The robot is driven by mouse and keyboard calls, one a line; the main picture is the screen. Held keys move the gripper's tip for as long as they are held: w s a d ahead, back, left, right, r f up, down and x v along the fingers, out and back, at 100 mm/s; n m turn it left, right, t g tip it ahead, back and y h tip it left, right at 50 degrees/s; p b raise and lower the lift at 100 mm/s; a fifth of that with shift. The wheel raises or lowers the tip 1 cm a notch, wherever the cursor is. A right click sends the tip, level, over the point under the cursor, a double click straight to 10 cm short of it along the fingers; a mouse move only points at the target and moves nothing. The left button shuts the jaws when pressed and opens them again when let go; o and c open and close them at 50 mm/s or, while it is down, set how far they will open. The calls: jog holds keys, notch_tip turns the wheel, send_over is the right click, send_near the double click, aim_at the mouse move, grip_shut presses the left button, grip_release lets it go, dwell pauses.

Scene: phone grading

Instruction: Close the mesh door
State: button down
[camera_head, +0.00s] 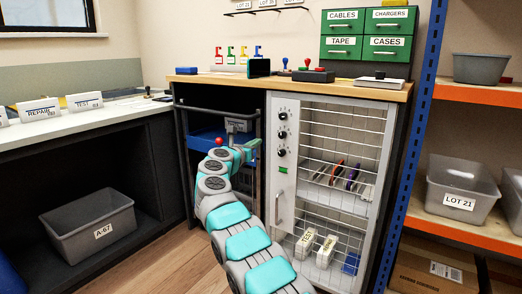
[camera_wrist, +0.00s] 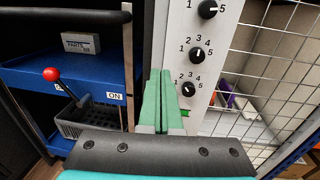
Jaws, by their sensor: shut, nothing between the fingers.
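The mesh door (camera_head: 343,150) is a pale wire grid in a light frame on the right part of the workbench cabinet. Its wires also show at the right of the wrist view (camera_wrist: 285,60). A white panel with several black knobs (camera_head: 283,130) stands along its left side, with an upright handle (camera_head: 277,208) below. I cannot tell how far the door stands open. My gripper (camera_head: 238,150) is left of the knob panel, at the cabinet's dark left bay. In the wrist view its green fingers (camera_wrist: 159,95) are together, empty, overlapping the panel's left edge.
A blue trolley (camera_wrist: 70,75) with a red-knobbed lever (camera_wrist: 52,75) fills the left bay close to my gripper. Behind the mesh are phones (camera_head: 338,172) and white boxes (camera_head: 305,243). A blue rack post (camera_head: 420,120) stands right of the cabinet.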

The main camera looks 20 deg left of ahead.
jog(key=shift+s+a+b, duration=0.7)
jog(key=shift+s, duration=2.15)
jog(key=w+d+r+n+t+y+p, duration=0.1)
jog(key=d+r+n+y, duration=0.1)
jog(key=d+r+n, duration=0.35)
jog(key=w+d+r+n+t+y+p, duration=0.1)
jog(key=w+d+r+n+y, duration=0.1)
jog(key=r+n, duration=0.55)
jog(key=s+d+r+n+g+y+p, duration=0.2)
jog(key=s+d+n+g+y, duration=0.15)
jog(key=d+n, duration=0.45)
jog(key=s+d+f+n+g+h+p, duration=0.25)
jog(key=s+d+f+n+g, duration=0.7)
jog(key=s+d+f, duration=0.9)
jog(key=s+d+f+n+g+h+p, duration=0.1)
jog(key=s+d, duration=0.4)
jog(key=s, duration=0.7)
jog(key=s+d+f+n+g+h, duration=0.1)
jog(key=s+d+f+n+g, duration=0.2)
jog(key=s, duration=1)
jog(key=s+d+f+n+g+h+p, duration=0.1)
jog(key=s+d+f+g, duration=0.3)
jog(key=s+d, duration=0.4)
jog(key=s+f+n, duration=0.1)
jog(key=s, duration=0.3)
jog(key=shift+s+d+f+n+g+p, duration=0.2)
jog(key=shift+s+f+n+g+p, duration=0.1)
jog(key=shift+s+n+g+p, duration=0.1)
jog(key=c, duration=1.6)
grip_release()
